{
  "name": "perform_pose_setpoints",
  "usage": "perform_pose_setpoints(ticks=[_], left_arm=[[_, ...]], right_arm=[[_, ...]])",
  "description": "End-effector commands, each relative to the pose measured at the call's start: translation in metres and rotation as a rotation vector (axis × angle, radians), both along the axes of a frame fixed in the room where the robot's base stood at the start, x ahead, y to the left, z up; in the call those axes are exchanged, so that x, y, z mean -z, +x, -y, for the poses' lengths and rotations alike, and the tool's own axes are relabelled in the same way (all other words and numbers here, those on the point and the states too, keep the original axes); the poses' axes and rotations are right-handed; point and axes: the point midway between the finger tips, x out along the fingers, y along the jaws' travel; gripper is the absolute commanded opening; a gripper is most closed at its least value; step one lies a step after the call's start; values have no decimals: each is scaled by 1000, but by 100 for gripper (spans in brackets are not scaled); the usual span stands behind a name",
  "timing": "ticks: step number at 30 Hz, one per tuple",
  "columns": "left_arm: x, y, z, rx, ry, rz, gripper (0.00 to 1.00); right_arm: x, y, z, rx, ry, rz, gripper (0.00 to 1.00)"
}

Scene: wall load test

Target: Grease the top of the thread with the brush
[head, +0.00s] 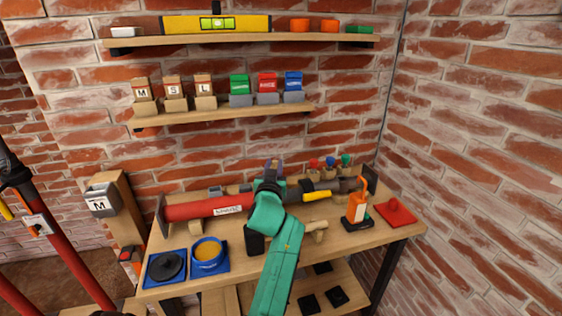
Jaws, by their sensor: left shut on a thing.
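My left gripper (271,180) is over the middle of the workbench, in front of the red cylinder's right end. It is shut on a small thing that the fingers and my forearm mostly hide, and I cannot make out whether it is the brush. A blue pot with yellow-brown grease (208,252) stands open on a blue mat at the bench's front left. A black round lid (165,266) lies left of it. The red cylinder (206,208) lies along the bench, with dark metal parts to its right. I cannot pick out the thread. My right gripper is not in view.
A dark cup (254,241) stands beside my forearm. A pale wooden piece (316,229), an orange-and-white tool on a black stand (357,209) and a red pad with knob (394,212) are on the right. Small coloured-top items (330,163) stand behind; shelves hang above.

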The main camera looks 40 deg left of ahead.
Motion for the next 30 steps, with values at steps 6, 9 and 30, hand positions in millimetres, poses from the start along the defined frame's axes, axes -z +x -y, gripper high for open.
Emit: perform_pose_setpoints(ticks=[6,9,30], left_arm=[[-1,0,0,0,1,1,0],[-10,0,0,0,1,1,0],[-61,0,0,0,1,2,0]], right_arm=[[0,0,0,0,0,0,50],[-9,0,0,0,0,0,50],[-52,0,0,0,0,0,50]])
